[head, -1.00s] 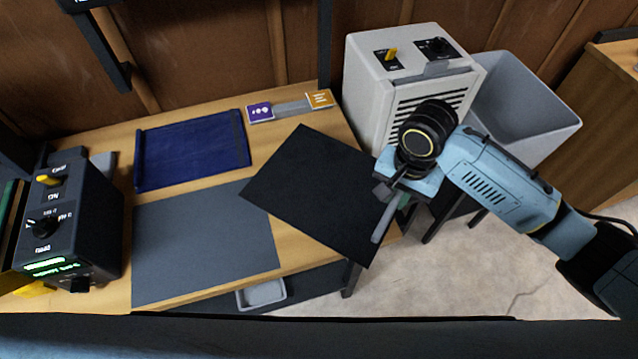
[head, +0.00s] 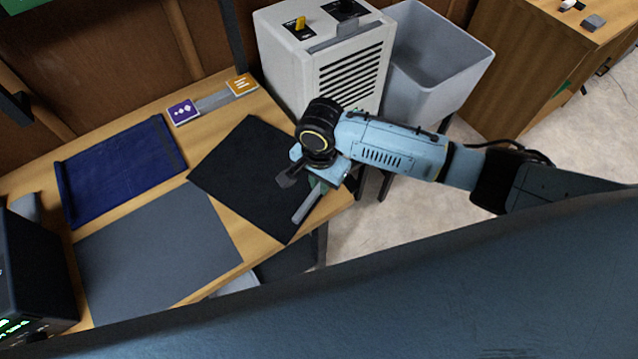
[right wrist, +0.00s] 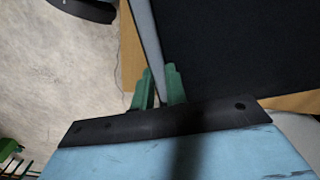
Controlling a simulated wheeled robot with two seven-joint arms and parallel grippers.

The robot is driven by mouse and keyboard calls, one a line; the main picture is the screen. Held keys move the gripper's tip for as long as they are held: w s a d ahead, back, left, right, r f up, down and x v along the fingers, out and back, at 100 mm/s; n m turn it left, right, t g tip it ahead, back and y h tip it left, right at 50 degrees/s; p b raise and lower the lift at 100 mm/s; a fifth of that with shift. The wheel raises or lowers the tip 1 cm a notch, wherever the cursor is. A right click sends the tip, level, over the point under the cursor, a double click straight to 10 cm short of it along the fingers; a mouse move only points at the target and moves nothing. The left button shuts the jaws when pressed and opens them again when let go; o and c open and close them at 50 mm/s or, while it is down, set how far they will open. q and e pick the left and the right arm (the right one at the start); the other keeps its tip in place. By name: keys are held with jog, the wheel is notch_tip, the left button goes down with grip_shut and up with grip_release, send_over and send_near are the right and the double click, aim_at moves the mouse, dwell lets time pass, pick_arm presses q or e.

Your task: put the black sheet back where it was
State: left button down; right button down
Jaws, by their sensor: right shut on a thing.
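The black sheet (head: 240,168) is a flat dark square with a grey bar (head: 306,204) along its right edge. It is over the right end of the wooden desk; I cannot tell whether it touches the desktop. My right gripper (head: 313,190) is shut on the grey bar of the sheet. In the right wrist view, its green fingers (right wrist: 159,90) stand on either side of the bar (right wrist: 147,45), with the black sheet (right wrist: 240,45) to the right. My left gripper is not in view.
A grey mat (head: 160,250) and a rolled-edge blue sheet (head: 122,170) lie on the desk (head: 225,222). Purple (head: 183,112) and orange (head: 242,84) tags sit behind. A white heater-like box (head: 300,70) and a grey bin (head: 430,65) stand beyond. A dark box (head: 35,265) stands left.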

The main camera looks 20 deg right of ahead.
jog(key=shift+f, duration=0.65)
jog(key=c, duration=1.4)
grip_release()
notch_tip(320, 180, up, 12)
jog(key=p, duration=0.2)
jog(key=shift+r, duration=0.2)
